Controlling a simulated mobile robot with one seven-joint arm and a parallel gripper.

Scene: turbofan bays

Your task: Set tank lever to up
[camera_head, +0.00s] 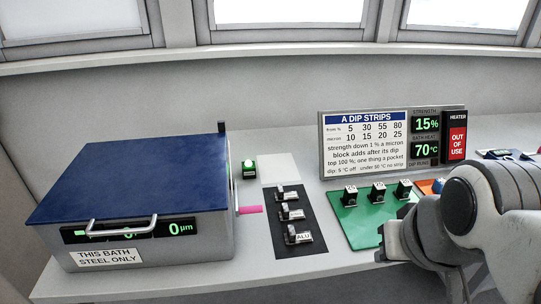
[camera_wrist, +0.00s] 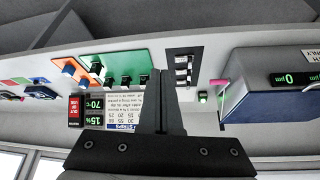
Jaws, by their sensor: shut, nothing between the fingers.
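The tank is a grey box with a shut blue lid (camera_head: 135,175), on the left of the bench in the head view; its label reads "THIS BATH STEEL ONLY". A pink lever (camera_head: 250,210) sticks out roughly level from the tank's right side. The wrist view, which is upside down, shows the pink lever (camera_wrist: 219,85) beside the tank (camera_wrist: 265,98). My gripper (camera_wrist: 164,76) has its dark fingers together with nothing between them. It is apart from the lever. In the head view my arm is at the right, and the fingertips do not show clearly.
A black mat (camera_head: 290,240) with small labelled blocks lies right of the lever. A green lamp box (camera_head: 249,169) stands behind it. A green mat (camera_head: 365,226) with blocks and a sign board (camera_head: 363,145) are farther right. The tank front has a metal handle (camera_head: 122,226).

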